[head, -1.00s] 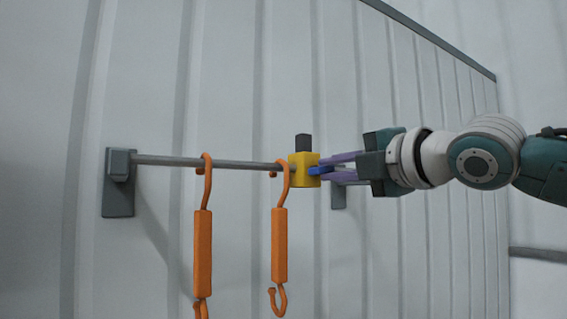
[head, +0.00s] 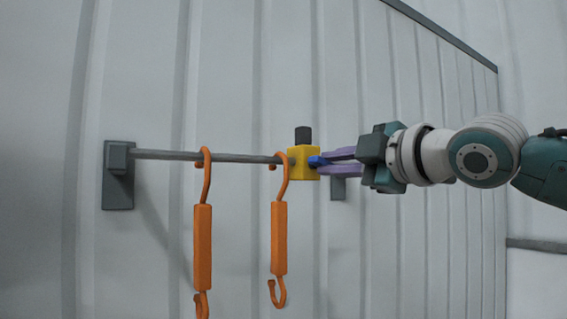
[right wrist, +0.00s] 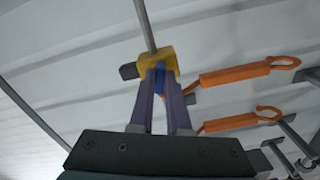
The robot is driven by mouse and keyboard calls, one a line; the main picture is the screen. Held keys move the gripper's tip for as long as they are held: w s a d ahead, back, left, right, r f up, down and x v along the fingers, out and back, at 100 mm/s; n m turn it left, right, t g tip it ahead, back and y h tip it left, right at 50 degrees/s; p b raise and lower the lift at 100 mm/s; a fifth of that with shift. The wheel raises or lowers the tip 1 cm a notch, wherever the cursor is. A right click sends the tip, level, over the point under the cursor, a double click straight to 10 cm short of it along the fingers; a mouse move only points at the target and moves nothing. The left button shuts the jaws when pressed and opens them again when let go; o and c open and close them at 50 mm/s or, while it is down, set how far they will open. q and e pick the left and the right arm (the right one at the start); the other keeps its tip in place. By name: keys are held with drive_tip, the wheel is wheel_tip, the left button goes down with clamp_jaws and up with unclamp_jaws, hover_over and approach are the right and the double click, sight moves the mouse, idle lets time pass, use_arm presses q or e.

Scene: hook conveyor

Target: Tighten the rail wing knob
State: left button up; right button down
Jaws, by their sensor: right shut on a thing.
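The rail (head: 165,155) is a grey bar that runs across the ribbed wall. A yellow block (head: 304,168) sits on it with a dark cap (head: 303,134) on top. The blue wing knob (head: 316,161) is on the block's right side; it also shows in the right wrist view (right wrist: 160,80), at the yellow block (right wrist: 150,60). My right gripper (head: 322,162) has its purple fingers shut on the blue knob. In the right wrist view the fingers (right wrist: 160,92) reach up to it, covering part of it. My left gripper is not in view.
Two orange hooked hangers, one at the left (head: 202,245) and one close to the block (head: 279,238), hang from the rail. A grey bracket (head: 118,175) holds the rail's left end; another (head: 338,189) is behind my fingers. The wall below right is clear.

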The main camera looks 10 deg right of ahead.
drive_tip(key=shift+f, duration=0.15)
drive_tip(key=c, duration=0.9)
unclamp_jaws()
drive_tip(key=shift+s, duration=0.1)
drive_tip(key=shift+b+v, duration=1.1)
drive_tip(key=shift+v, duration=3.75)
